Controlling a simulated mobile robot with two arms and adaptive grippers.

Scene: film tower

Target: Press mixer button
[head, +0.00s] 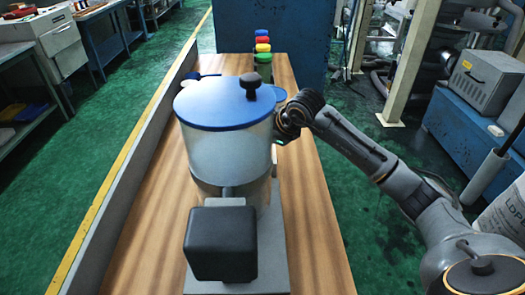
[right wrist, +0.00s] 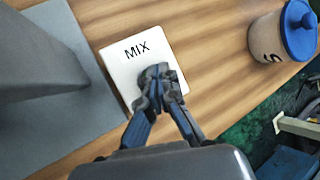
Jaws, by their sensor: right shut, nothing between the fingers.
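The mixer stands on the wooden table in the head view, with a blue lid (head: 227,101), a translucent drum (head: 228,158) and a black box (head: 221,244) at its near side. In the right wrist view the white square mixer button (right wrist: 122,60), marked "MIX", lies beside the mixer's grey base (right wrist: 45,125). My right gripper (right wrist: 157,84) is shut and empty, its fingertips over the button's lower right part. I cannot tell whether they touch it. In the head view my right arm reaches to the mixer's right side; its fingertips and the button are hidden there. My left gripper is out of view.
A blue-lidded canister (right wrist: 276,38) shows in the right wrist view. The wooden table (head: 313,222) is bare along its right side.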

